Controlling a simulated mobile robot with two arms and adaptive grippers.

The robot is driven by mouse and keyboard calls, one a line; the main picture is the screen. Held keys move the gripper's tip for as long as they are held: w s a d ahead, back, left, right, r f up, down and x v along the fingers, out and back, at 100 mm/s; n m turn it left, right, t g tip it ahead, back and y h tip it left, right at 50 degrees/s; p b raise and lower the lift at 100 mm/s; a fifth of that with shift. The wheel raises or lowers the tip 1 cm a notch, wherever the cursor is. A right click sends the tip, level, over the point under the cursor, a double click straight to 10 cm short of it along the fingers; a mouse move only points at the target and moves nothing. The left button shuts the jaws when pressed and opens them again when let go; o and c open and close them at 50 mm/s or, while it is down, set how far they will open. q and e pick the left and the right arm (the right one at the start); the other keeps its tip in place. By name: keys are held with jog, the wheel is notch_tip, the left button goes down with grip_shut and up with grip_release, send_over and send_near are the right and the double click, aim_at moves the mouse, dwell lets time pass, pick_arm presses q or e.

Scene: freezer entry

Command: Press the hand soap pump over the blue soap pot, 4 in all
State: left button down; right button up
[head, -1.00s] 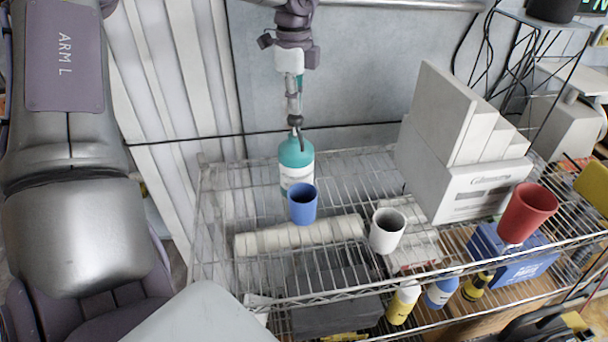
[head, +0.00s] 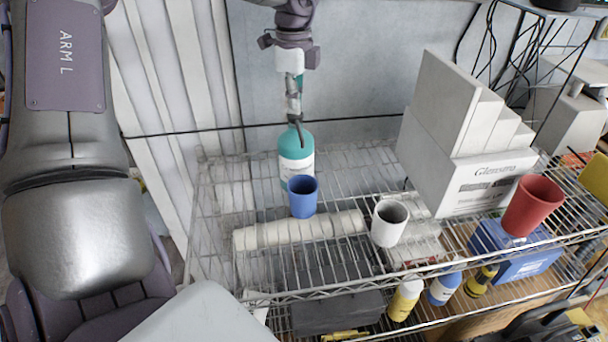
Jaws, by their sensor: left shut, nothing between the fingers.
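A teal hand soap bottle (head: 296,163) with a white label stands upright on the wire shelf. The blue soap pot (head: 303,198) stands directly in front of it and hides its lower front. My left gripper (head: 294,118) comes down from the top, shut and empty, with its tips right at the bottle's pump top. The gripper covers most of the pump, so I cannot tell whether it is pressed down. The pot's inside is too dark to judge its contents. My right gripper is not in view.
A white cup (head: 389,223) and a red cup (head: 532,206) stand to the right on the wire shelf (head: 225,210). White boxes (head: 465,140) stand behind them. Several small bottles and a blue box (head: 530,262) are on a lower level.

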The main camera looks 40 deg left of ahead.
pick_arm(q)
jog(key=shift+r+p, duration=0.9)
jog(key=shift+r, duration=0.85)
jog(key=shift+f, duration=0.1)
jog(key=shift+f+b, duration=1.7)
jog(key=shift+f, duration=0.1)
jog(key=shift+r+p, duration=1.1)
jog(key=shift+r, duration=0.8)
